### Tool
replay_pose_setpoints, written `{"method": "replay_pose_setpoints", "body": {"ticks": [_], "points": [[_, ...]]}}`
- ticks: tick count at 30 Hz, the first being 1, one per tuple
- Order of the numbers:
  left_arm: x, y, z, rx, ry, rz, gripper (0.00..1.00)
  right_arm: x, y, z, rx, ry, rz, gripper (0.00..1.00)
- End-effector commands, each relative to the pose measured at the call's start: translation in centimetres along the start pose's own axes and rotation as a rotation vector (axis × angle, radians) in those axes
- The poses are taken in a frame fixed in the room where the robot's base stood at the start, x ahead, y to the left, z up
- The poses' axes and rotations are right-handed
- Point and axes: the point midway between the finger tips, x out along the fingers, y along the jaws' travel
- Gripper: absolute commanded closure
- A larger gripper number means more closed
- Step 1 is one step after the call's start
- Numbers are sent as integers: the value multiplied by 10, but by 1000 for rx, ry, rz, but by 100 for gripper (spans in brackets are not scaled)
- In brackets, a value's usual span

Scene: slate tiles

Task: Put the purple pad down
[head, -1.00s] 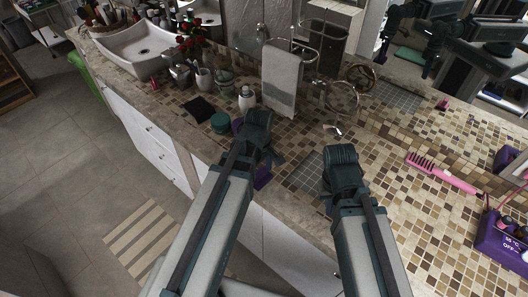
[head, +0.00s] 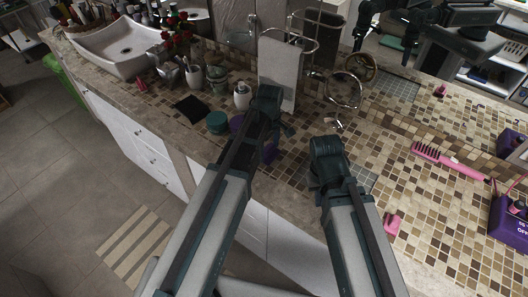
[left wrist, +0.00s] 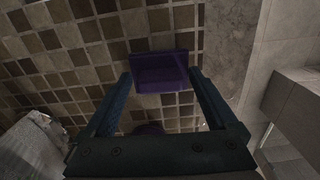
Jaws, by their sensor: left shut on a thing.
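The purple pad (head: 268,152) is a small flat block, partly hidden by my left arm in the head view. In the left wrist view the pad (left wrist: 160,72) is between the two fingertips, over the tiled counter. My left gripper (left wrist: 160,76) is shut on it; the gap between pad and counter cannot be judged. My right gripper (head: 327,152) is over the counter to the right, and its fingers are hidden behind its own wrist.
A teal jar (head: 217,122) and a round purple thing (head: 236,123) stand close to my left arm. A dark square cloth (head: 190,108), a soap bottle (head: 242,96) and a towel (head: 280,72) are behind. A pink brush (head: 448,160) lies right.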

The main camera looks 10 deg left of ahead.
Motion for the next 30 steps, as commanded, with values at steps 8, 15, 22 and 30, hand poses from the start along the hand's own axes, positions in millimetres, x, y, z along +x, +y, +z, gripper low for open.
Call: {"method": "replay_pose_setpoints", "body": {"ticks": [8,15,22,30], "points": [[10,2,8,-3,0,0,60,10,-1,0,0,0,0,100],[12,2,7,-3,0,0,0,12,-1,0,0,0,0,100],[12,2,7,-3,0,0,0,12,-1,0,0,0,0,100],[5,2,7,-3,0,0,0,5,0,0,0,0,0,100]]}}
